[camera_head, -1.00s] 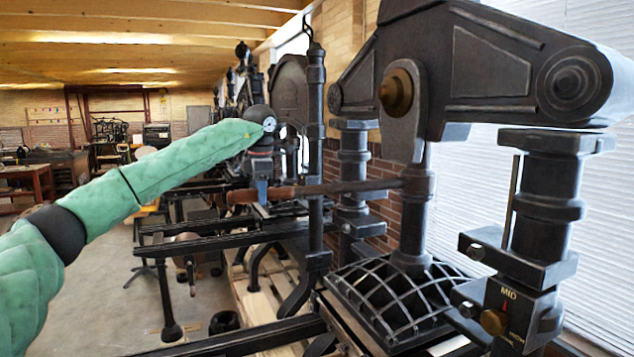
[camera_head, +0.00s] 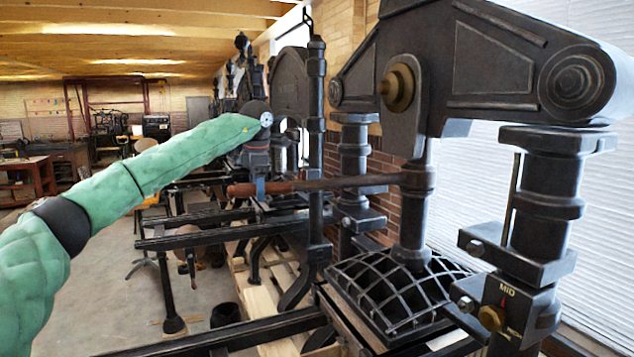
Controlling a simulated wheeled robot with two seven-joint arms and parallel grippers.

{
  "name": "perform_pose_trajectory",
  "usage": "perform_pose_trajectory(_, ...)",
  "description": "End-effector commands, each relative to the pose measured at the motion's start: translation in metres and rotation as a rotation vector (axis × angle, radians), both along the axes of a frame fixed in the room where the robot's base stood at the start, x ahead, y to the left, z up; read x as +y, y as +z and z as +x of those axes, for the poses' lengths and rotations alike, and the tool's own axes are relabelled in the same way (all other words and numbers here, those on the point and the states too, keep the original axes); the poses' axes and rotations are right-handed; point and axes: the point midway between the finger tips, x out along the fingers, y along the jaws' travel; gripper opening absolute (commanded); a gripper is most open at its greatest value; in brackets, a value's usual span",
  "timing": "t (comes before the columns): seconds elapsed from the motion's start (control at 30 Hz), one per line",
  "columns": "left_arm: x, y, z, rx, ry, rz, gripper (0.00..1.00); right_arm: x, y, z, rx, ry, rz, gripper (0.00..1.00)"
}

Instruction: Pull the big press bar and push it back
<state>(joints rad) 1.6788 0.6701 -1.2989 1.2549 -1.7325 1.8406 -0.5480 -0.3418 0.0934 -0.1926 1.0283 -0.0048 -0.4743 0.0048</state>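The big press bar (camera_head: 345,183) is a dark metal rod with a reddish-brown wooden handle (camera_head: 278,187) at its left end. It reaches left, nearly level, from the spindle of the large black press (camera_head: 470,60). My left gripper (camera_head: 260,188), at the end of the green-sleeved arm, points down onto the handle. A blue finger crosses the front of the handle, and the gripper looks shut on it. The far finger is hidden. The handle's tip shows to the left of the gripper. My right gripper is not in view.
A black gridded platen (camera_head: 400,292) lies under the spindle. Dark rails (camera_head: 225,238) run below the gripper. Open floor (camera_head: 110,290) shows at lower left.

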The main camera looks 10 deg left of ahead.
Motion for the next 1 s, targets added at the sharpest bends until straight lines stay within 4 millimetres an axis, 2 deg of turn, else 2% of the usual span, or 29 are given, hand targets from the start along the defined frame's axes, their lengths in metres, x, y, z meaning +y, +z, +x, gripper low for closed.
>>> perform_pose_trajectory(0.17,-0.001,-0.001,0.0,0.001,-0.002,0.001,0.82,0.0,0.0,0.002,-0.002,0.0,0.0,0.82)
perform_pose_trajectory(0.27,-0.002,-0.001,-0.001,0.002,-0.003,0.0,0.82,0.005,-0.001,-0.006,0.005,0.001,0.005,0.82)
perform_pose_trajectory(0.37,-0.002,0.003,-0.001,0.002,-0.003,0.0,0.82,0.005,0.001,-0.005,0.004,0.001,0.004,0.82)
perform_pose_trajectory(1.0,-0.006,0.053,-0.008,0.002,-0.004,0.001,0.82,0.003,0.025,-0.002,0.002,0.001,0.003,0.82)
